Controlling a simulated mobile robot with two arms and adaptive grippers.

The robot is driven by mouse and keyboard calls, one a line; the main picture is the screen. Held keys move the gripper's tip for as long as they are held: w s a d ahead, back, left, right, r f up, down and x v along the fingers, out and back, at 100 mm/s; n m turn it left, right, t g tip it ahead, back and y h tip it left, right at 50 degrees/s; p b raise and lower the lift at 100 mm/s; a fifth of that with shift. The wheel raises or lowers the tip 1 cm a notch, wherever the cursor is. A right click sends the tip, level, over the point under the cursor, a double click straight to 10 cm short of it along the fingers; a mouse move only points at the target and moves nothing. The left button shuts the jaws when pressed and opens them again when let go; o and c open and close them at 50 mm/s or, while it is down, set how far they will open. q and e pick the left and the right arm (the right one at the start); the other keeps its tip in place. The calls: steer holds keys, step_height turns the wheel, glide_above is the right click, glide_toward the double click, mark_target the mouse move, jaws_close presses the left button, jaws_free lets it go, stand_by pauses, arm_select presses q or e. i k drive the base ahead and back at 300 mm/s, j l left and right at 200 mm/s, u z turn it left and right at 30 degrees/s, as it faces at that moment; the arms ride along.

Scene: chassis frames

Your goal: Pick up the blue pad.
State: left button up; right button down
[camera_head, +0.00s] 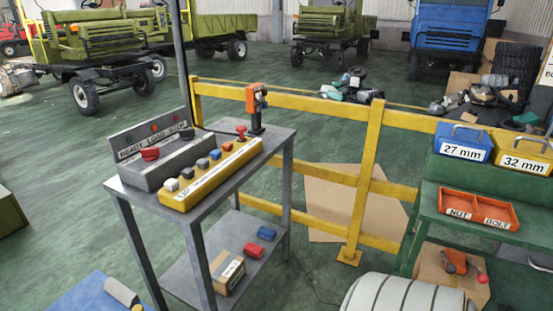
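A small blue block-like pad (266,233) lies on the lower shelf of the grey metal table, towards its right end. A similar red one (253,250) lies just in front of it, close by. I cannot tell from the picture alone which blue thing is the named pad. Neither of my grippers is in view.
The grey table (277,145) carries a control panel and a yellow button box (190,188). A cardboard box (227,272) stands on its lower shelf. A yellow railing (365,180) runs behind. A green bench (470,227) with bins stands right. Green floor is open at left.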

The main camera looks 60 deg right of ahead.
mark_target(264, 233)
steer(key=z, duration=1.75)
steer(key=i+z, duration=0.35)
steer(key=i, duration=0.3)
